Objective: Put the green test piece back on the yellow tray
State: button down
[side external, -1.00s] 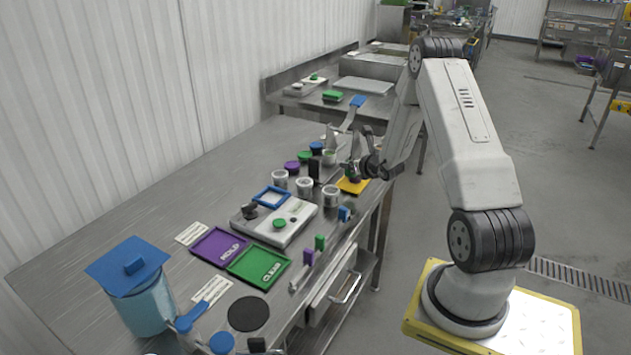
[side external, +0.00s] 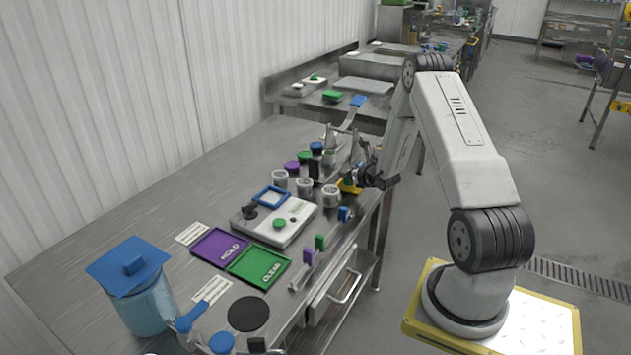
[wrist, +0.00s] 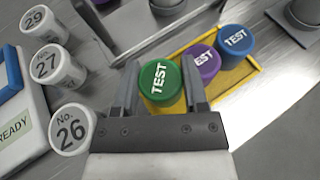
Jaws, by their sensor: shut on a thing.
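The green test piece (wrist: 160,82) is a round cap marked TEST. My gripper (wrist: 160,68) is shut on it, with one finger on each side. It is over the left end of the yellow tray (wrist: 237,93); I cannot tell whether it touches the tray. A purple test piece (wrist: 204,64) and a blue test piece (wrist: 235,41) stand on the tray to its right. In the side view my gripper (side external: 354,179) is low over the tray (side external: 348,190) at the bench's right edge and partly hides it.
White jars numbered 26 (wrist: 72,128), 27 (wrist: 58,68) and 29 (wrist: 44,24) stand left of my gripper. A device marked READY (wrist: 15,125) is at the lower left. In the side view, purple (side external: 221,247) and green (side external: 259,266) trays lie nearer the camera.

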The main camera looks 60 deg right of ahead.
jog(key=shift+s+a+f, duration=0.1)
jog(key=shift+s+f, duration=0.05)
jog(key=shift+f, duration=0.2)
jog(key=shift+f, duration=0.35)
jog(key=shift+s+a+f, duration=0.1)
jog(key=shift+f, duration=0.15)
jog(key=shift+c, duration=0.6)
grip_release()
jog(key=shift+s+r, duration=0.15)
jog(key=shift+r, duration=0.45)
jog(key=v, duration=1.1)
jog(key=shift+r, duration=0.5)
